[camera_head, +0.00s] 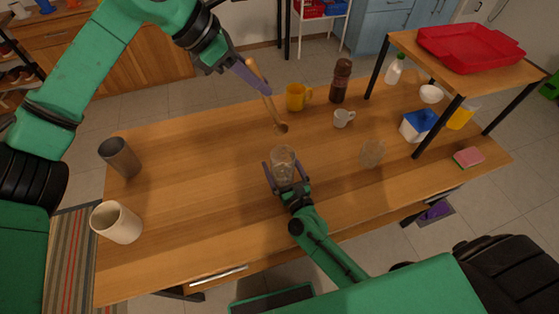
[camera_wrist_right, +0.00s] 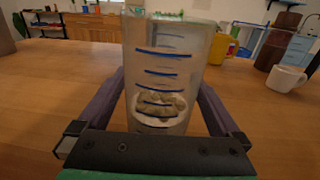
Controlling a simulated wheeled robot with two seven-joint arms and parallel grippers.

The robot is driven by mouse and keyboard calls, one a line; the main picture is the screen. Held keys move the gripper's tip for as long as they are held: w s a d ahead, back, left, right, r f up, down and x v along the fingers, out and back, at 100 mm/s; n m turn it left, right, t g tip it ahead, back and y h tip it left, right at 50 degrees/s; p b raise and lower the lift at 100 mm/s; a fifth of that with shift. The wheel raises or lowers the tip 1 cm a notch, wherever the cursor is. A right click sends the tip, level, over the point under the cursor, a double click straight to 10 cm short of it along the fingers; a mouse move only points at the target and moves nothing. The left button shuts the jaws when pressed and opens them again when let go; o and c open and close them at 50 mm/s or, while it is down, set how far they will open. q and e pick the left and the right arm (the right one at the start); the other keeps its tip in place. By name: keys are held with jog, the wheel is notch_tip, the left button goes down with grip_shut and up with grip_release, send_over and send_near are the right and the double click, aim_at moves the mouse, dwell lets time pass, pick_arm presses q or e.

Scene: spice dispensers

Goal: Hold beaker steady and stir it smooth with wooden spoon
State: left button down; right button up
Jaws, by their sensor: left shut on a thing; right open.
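A clear glass beaker (camera_head: 282,160) with blue lines stands on the wooden table in the head view. The right wrist view shows the beaker (camera_wrist_right: 165,75) close up, with a pale lumpy substance low inside. My right gripper (camera_head: 284,180) is open, its fingers on either side of the beaker; contact cannot be told. My left gripper (camera_head: 262,82) is shut on the wooden spoon (camera_head: 266,95), high behind the beaker. The spoon hangs tilted, its bowl end down, apart from the beaker and a little beyond it.
A grey cup (camera_head: 120,157) and a cream cup (camera_head: 117,223) are at the left. A shelf with a red tray (camera_head: 470,48) stands at the right.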

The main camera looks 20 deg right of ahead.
jog(key=shift+w+a, duration=0.1)
jog(key=shift+w, duration=1)
jog(key=shift+s, duration=0.1)
jog(key=c, duration=1.3)
jog(key=shift+o, duration=0.2)
